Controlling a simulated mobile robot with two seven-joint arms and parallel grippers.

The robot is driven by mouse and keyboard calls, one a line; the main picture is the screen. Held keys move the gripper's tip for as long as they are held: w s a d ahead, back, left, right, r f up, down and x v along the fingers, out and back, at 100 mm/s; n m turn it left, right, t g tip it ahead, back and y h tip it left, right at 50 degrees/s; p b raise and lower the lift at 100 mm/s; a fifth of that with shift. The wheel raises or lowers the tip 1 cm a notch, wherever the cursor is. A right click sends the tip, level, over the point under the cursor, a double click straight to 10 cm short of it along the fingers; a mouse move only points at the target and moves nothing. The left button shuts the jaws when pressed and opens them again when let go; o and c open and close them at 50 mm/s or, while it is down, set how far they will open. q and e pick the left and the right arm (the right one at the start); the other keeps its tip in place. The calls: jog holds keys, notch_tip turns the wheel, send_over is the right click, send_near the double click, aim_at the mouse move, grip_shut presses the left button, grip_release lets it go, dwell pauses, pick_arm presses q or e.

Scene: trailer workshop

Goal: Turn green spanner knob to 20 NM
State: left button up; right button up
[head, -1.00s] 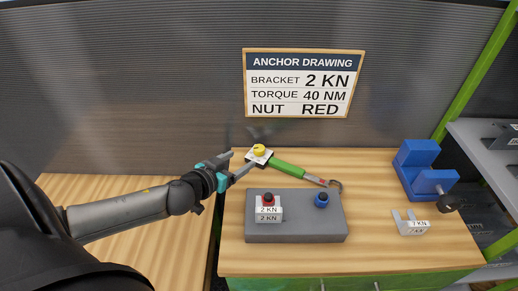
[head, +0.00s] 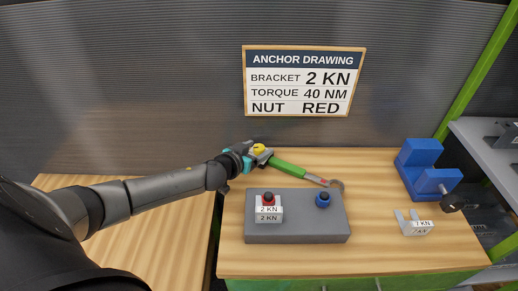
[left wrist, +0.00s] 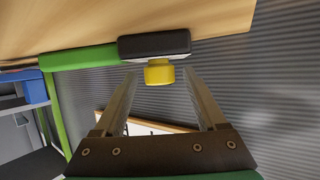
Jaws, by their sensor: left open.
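The green spanner (head: 289,170) lies on the wooden bench, its handle end at the back left and its metal ring at the right. Its yellow knob (head: 259,148) sits at the handle end; no scale reading on it is legible. My left gripper (head: 251,151) is at that end, partly covering it. In the left wrist view the yellow knob (left wrist: 159,75) shows beside the dark end block of the green handle (left wrist: 82,57). The open fingertips of my left gripper (left wrist: 160,84) are on either side of the knob, with gaps visible. My right gripper is not in view.
A grey block (head: 297,232) in front carries a bracket marked 2 KN (head: 268,215), a red nut (head: 268,198) and a blue nut (head: 324,199). A blue vise-like fixture (head: 425,172) and a 7 KN bracket (head: 415,225) stand right. The wall sign (head: 304,82) reads torque 40 NM.

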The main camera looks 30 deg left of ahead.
pick_arm(q)
jog(key=shift+w+f, duration=0.2)
jog(key=shift+w, duration=0.3)
grip_shut()
dwell(0.4)
